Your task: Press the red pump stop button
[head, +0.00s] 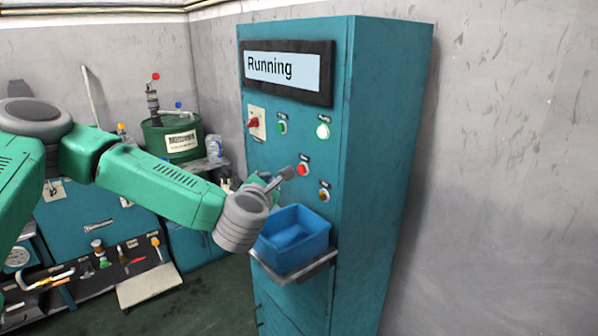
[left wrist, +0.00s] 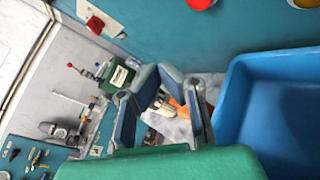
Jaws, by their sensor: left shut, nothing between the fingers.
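The teal control cabinet (head: 385,150) has a screen (head: 285,69) reading "Running". My right gripper is not in view.
A blue bin (head: 293,240) stands on a shelf below the buttons, close to my left gripper; it fills the right of the wrist view (left wrist: 280,110). A red switch (head: 254,122) is on a pale plate at upper left. A green drum (head: 172,140) stands behind.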

